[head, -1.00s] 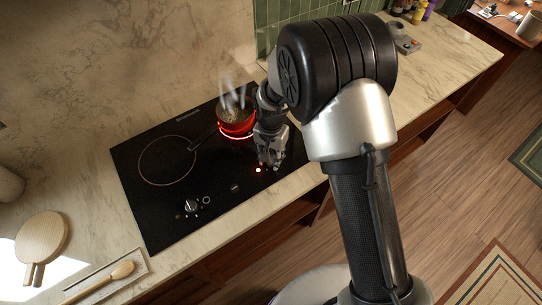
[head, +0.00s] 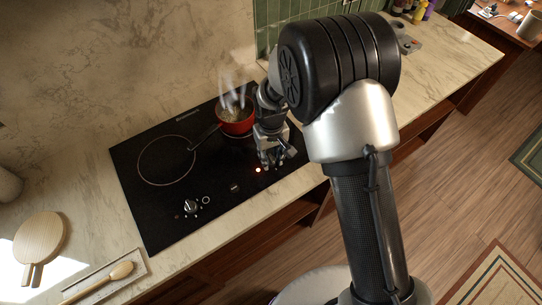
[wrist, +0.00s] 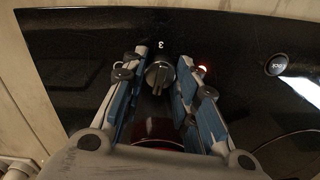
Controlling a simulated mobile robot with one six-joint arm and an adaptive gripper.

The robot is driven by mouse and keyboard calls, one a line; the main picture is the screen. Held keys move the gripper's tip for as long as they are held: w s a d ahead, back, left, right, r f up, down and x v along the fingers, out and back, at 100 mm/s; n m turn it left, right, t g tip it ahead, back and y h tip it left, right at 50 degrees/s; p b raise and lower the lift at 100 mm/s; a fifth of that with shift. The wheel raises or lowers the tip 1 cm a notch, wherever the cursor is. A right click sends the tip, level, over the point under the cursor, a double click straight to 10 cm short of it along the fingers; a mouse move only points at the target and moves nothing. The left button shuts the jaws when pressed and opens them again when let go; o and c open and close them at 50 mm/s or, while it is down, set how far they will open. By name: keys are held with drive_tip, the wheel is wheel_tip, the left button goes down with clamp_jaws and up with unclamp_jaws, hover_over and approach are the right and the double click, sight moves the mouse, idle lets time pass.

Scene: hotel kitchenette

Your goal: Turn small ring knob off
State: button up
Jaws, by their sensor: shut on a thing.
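The small ring knob (wrist: 158,76) is a dark round dial with a lighter edge, near a small printed mark on the black cooktop (head: 150,215). My gripper (wrist: 160,72) is shut on it, one blue-padded finger on each side. In the head view my gripper (head: 270,164) points down at the right front of the cooktop and hides the knob. A red indicator light (head: 258,170) is lit beside it and also shows in the wrist view (wrist: 203,69). The ring under the red pot shows no glow.
The red pot (head: 234,122) steams at the back right, its dark handle reaching left; its edge shows below the fingers in the wrist view. Another knob (head: 190,206) is at front left. A wooden spoon (head: 112,274) and round board (head: 40,238) lie on the counter at left.

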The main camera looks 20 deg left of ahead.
sight(271, 158)
drive_tip(key=shift+n, duration=1.1)
drive_tip(key=o, duration=1.1)
wheel_tip(271, 158, up, 12)
